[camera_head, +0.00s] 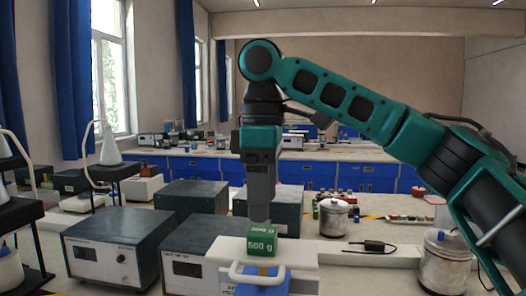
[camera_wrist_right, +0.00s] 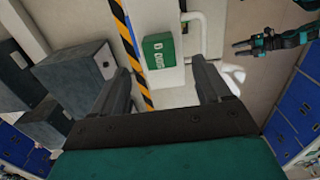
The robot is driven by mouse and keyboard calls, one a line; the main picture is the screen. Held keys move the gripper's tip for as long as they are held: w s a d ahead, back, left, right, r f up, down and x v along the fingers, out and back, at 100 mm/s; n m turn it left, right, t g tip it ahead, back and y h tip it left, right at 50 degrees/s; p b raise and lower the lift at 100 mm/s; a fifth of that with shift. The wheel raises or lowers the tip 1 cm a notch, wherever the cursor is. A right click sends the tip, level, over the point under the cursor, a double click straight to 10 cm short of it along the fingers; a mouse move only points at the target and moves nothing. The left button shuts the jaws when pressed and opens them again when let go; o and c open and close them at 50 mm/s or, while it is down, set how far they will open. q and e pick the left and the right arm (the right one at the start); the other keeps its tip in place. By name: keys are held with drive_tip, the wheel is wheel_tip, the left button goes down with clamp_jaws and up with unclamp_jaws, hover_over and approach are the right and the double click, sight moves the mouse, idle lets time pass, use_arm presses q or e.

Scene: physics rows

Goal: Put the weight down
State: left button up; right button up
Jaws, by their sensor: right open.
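The weight is a green block marked 500 g (camera_head: 262,243). It sits upright on a white surface (camera_head: 300,252) with a white handle at its front. My right gripper (camera_head: 259,217) points straight down just above the weight. In the right wrist view my right gripper (camera_wrist_right: 161,70) is open and empty. The weight (camera_wrist_right: 159,50) lies beyond and between its two fingertips, apart from both. My left gripper (camera_wrist_right: 243,46) shows small at the upper right of the wrist view, away from the weight; its jaws are too small to judge.
Dark grey instrument boxes (camera_head: 111,245) stand left of and behind the weight. A metal pot (camera_head: 334,218) and a larger lidded pot (camera_head: 445,262) stand to the right. A black adapter with a cable (camera_head: 374,246) lies between. Flasks on black stands (camera_head: 110,150) are at left.

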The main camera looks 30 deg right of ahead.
sight(263, 231)
wheel_tip(263, 231, up, 7)
drive_tip(key=shift+r, duration=0.15)
idle(0.8)
